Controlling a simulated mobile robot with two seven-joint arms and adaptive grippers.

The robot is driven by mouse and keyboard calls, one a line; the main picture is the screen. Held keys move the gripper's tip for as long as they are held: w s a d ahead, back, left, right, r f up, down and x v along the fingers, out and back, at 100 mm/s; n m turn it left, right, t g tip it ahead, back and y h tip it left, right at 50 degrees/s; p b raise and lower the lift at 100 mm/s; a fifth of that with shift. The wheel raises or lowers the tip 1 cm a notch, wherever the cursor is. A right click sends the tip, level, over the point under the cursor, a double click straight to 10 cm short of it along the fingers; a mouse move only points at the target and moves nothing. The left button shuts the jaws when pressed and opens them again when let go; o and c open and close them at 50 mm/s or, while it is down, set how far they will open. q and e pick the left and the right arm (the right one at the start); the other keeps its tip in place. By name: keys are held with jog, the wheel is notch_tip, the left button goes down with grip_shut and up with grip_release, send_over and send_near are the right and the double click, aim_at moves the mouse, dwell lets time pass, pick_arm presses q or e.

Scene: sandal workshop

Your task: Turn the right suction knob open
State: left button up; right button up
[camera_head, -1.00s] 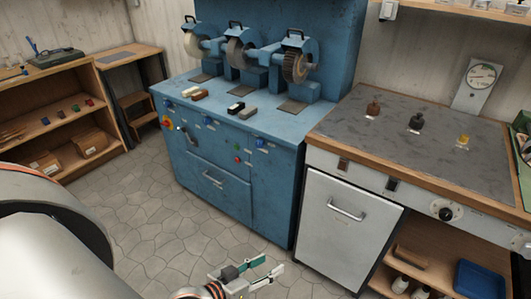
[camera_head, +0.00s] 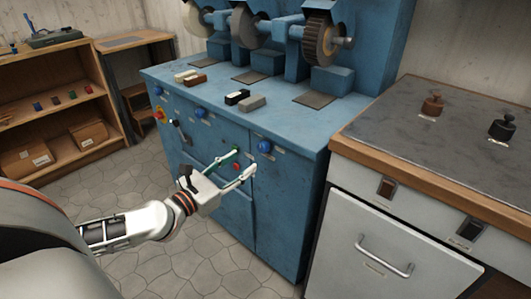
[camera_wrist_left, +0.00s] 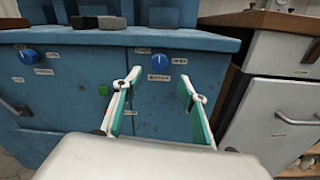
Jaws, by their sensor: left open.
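A blue knob (camera_head: 264,147), the rightmost on the front of the blue grinding machine (camera_head: 240,140), has small labels too blurred to read. My left gripper (camera_head: 245,160) is open and empty, in front of the panel and just below and left of this knob. In the left wrist view, the open fingers (camera_wrist_left: 161,85) point toward the panel, and the knob appears between and beyond their tips. A second blue knob (camera_head: 200,112) sits further left. My right gripper is out of view.
A red button (camera_head: 236,166) sits close to the left fingers; a green button (camera_wrist_left: 103,91) shows in the wrist view. Several blocks lie on the machine's top below the grinding wheels. A grey-topped bench (camera_head: 425,140) with a white door stands right. Stone floor is clear in front.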

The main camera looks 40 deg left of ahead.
aim_at(261, 148)
pick_arm(q)
jog(key=shift+w+r+b, duration=0.1)
jog(key=shift+w+b, duration=0.5)
jog(key=shift+w, duration=3.2)
jog(key=c, duration=1.1)
